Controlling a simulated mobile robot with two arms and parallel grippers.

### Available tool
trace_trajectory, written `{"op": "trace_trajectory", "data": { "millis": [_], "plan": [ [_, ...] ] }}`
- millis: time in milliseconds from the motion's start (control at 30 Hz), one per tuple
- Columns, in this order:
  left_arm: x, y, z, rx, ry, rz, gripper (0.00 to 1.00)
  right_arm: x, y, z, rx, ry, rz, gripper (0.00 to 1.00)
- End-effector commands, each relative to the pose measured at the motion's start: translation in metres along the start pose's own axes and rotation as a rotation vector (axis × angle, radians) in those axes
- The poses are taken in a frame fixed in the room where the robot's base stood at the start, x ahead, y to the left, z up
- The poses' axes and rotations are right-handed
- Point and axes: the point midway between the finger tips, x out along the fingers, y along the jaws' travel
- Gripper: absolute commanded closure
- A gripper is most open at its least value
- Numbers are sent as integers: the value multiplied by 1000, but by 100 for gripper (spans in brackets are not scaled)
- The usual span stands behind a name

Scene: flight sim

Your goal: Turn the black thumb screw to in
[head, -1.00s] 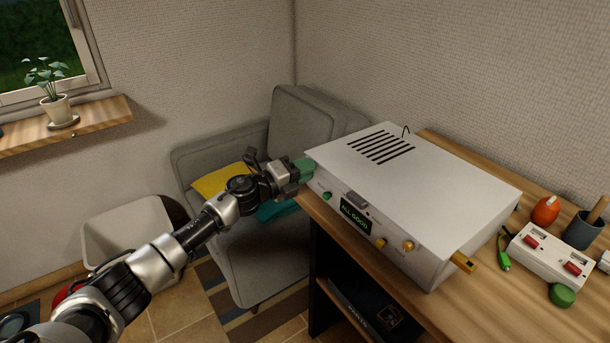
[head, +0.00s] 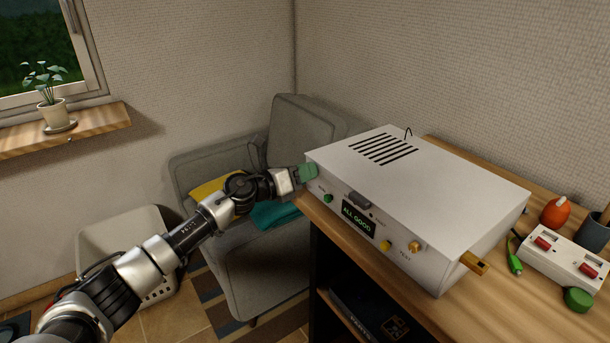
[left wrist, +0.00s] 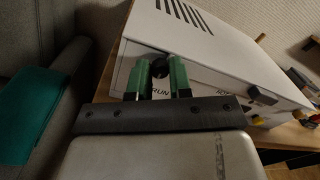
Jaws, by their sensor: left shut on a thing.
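A white box (head: 420,185) with a slotted top stands on a wooden bench. The black thumb screw (left wrist: 160,67) shows in the left wrist view on the box's front panel, by the lettering "RUN". My left gripper (left wrist: 161,78) has its two green-tipped fingers on either side of the screw and is shut on it. In the head view my left gripper (head: 308,172) is at the left end of the front panel and hides the screw. How far the screw is turned cannot be told. My right gripper is not in view.
The panel also has a green knob (head: 328,198), a display (head: 358,219) reading "ALL GOOD", a grey switch (head: 360,200) and a yellow button (head: 385,246). A grey armchair (head: 245,245) stands close behind my left arm. Several items lie right of the box.

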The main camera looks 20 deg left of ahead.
Motion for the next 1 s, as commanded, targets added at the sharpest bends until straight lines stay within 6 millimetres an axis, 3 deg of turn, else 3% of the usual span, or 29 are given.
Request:
{"op": "trace_trajectory", "data": {
  "millis": [667, 700, 800, 833, 1000],
  "plan": [
    [0, 0, -2, 57, 6, 1, 100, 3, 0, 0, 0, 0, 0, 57],
    [0, 0, -2, 57, 6, 1, 74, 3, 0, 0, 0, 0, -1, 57],
    [0, 0, -1, 56, 5, 1, 59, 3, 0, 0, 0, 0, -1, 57],
    [0, 0, -1, 56, 5, 1, 55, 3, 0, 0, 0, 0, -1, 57],
    [0, 0, -1, 56, 3, 1, 55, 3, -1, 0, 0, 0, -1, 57]
  ]
}}
